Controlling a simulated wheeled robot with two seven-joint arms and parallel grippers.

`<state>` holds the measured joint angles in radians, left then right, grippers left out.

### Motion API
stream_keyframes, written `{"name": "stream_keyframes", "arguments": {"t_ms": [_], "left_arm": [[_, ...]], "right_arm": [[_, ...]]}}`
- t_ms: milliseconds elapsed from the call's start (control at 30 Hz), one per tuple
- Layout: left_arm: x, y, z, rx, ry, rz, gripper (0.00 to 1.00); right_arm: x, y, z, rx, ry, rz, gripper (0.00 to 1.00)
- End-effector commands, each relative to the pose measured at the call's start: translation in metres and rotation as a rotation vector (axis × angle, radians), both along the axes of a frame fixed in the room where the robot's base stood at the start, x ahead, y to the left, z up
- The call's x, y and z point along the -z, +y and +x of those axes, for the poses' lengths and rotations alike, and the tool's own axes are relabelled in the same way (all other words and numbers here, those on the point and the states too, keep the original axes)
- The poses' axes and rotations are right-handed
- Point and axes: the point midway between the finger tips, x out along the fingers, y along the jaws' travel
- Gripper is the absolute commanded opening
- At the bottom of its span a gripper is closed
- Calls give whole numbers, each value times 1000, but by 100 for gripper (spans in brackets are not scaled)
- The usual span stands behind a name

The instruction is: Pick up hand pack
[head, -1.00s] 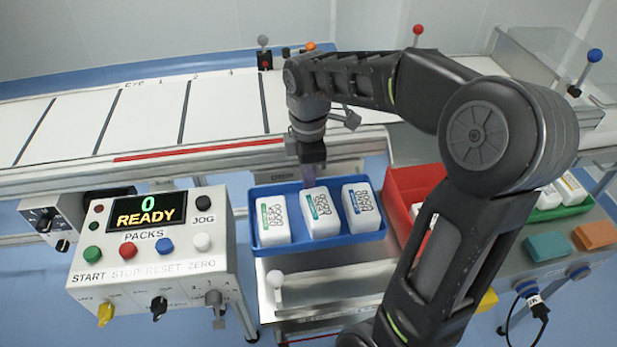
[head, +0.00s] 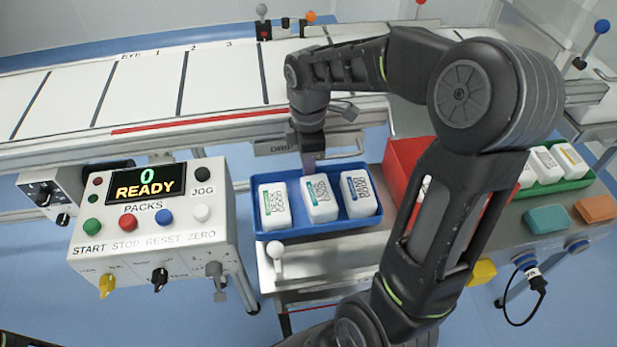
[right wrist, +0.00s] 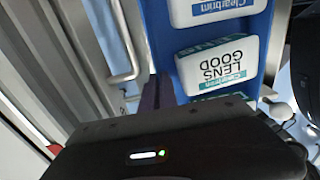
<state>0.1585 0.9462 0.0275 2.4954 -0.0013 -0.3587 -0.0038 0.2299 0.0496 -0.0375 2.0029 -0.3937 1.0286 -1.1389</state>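A blue tray (head: 305,231) holds three white packs side by side. The right pack (head: 358,194) has blue-green lettering that seems to read HAND GOOD. The middle pack (head: 319,198) reads LENS GOOD, and it also shows in the right wrist view (right wrist: 217,66). The left pack (head: 275,206) seems to read DESK GOOD. My right gripper (head: 309,163) points down at the tray's back edge, behind the middle pack. Its fingers (right wrist: 163,92) look close together and empty in the right wrist view, beside the tray. My left gripper is not in view.
A red bin (head: 405,155) stands right of the blue tray, partly hidden by my right arm. A green tray (head: 567,183) with white packs is farther right. A control console (head: 150,250) showing READY stands left. The conveyor (head: 140,90) runs behind.

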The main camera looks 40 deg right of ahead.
Motion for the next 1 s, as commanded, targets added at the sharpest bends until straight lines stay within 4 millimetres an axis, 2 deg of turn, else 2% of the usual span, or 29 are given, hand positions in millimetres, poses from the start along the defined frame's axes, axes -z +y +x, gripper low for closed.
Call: {"name": "stream_keyframes", "arguments": {"t_ms": [67, 400, 767, 1000], "left_arm": [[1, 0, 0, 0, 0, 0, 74], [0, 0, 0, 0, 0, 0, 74], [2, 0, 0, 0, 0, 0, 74], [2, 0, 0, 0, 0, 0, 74]], "right_arm": [[3, 0, 0, 0, 1, 0, 0], [44, 0, 0, 1, 1, 0, 0], [47, 0, 0, 0, 0, 0, 0], [48, 0, 0, 0, 0, 0, 20]]}}
